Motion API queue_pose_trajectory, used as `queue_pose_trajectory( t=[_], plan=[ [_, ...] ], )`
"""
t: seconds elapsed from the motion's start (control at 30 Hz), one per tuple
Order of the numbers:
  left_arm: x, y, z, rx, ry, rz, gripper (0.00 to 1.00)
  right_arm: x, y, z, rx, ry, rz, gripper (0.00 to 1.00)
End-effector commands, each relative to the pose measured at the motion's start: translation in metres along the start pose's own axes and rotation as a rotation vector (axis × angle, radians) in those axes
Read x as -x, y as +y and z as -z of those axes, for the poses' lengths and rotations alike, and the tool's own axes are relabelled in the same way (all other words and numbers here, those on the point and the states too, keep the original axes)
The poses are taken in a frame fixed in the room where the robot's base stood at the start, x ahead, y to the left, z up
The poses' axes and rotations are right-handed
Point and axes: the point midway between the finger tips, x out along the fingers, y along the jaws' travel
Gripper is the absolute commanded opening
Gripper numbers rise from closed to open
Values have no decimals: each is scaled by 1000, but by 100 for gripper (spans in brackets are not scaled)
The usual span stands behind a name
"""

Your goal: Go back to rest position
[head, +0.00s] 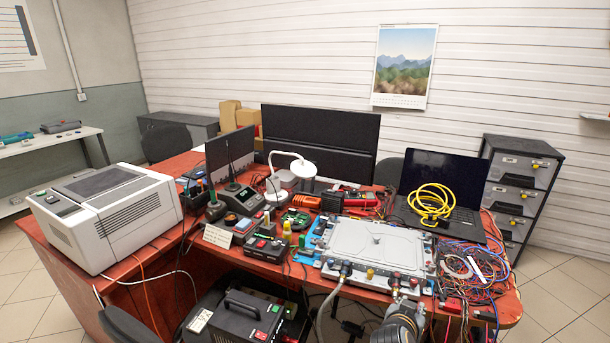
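A grey metal cooling plate (375,243) lies on the red table at the front right, with fittings along its front edge. A grey hose (328,306) runs up from below to the left front fitting (344,268) and appears to meet it. My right gripper (399,308) is at the bottom, just in front of the plate's right front fittings. Its fingers are small and partly hidden, so I cannot tell whether they are open or hold a hose. My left gripper is not in view.
A yellow coiled cable (432,202) lies on an open laptop (462,176). Tangled wires (470,265) cover the table's right end. A white printer-like box (105,215) stands at left. A black case (235,318) sits low in front. Little tabletop is free.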

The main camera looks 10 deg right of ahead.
Motion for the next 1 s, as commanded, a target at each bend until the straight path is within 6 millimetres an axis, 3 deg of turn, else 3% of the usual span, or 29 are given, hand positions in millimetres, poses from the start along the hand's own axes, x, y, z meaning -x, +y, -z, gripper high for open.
queue_pose_trajectory(
  t=[0.1, 0.3, 0.63, 1.0],
  plan=[
    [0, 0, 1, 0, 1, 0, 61, 17, 28, -46, 112, -160, 34, 28],
    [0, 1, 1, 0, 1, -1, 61, 64, 53, -110, 326, -412, 177, 28],
    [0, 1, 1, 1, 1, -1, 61, 151, 74, -171, 630, -675, 459, 28],
    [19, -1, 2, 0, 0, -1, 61, 89, 68, -248, 631, -726, 443, 28]
  ],
)
